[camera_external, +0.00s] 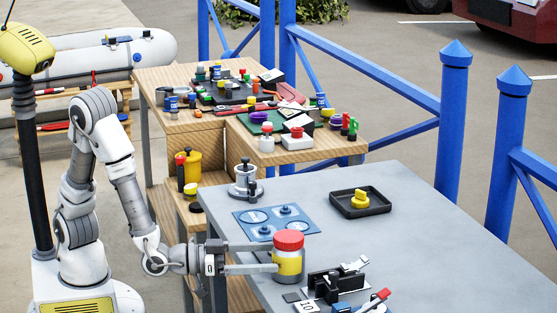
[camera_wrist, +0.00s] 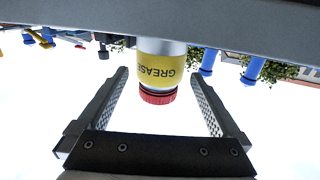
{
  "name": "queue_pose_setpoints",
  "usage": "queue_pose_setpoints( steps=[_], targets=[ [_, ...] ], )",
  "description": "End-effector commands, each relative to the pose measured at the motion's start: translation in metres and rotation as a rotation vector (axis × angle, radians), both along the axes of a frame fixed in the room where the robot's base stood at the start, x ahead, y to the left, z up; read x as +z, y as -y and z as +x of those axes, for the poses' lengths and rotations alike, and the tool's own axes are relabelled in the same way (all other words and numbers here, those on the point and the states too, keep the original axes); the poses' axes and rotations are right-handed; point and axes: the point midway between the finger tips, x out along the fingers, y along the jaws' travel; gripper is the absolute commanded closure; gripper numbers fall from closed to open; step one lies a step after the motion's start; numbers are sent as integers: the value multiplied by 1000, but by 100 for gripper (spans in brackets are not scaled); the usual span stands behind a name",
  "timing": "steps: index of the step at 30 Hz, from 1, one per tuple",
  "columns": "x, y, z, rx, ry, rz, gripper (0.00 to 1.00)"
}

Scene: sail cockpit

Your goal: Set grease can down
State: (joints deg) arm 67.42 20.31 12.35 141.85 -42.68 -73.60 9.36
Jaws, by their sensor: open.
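The grease can (camera_external: 288,262) has a yellow band, a grey body and a red lid. It stands upright on the grey table (camera_external: 400,235), near its front left edge. In the wrist view, which is upside down, the can (camera_wrist: 160,62) shows its GREASE label, and its base meets the table. My gripper (camera_external: 274,257) reaches in from the left with a finger on either side of the can. In the wrist view my gripper (camera_wrist: 160,82) is open, with a visible gap between each finger and the can.
A blue mat (camera_external: 240,222) with round marked spots lies behind the can. A black tray (camera_external: 375,208) with a yellow object stands further back. A black fixture (camera_external: 328,284) sits close to the can's right. A cluttered wooden bench (camera_external: 210,122) stands behind.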

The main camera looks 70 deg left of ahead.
Motion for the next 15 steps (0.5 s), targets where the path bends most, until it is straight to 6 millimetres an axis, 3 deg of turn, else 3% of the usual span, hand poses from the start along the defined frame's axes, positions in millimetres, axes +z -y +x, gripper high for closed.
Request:
queue_pose_setpoints(
  steps=[7,15],
  targets=[
    [1,-4,-22,-4,-2,-10,0],
    [1,-1,-3,2,-3,-12,0]
  ],
)
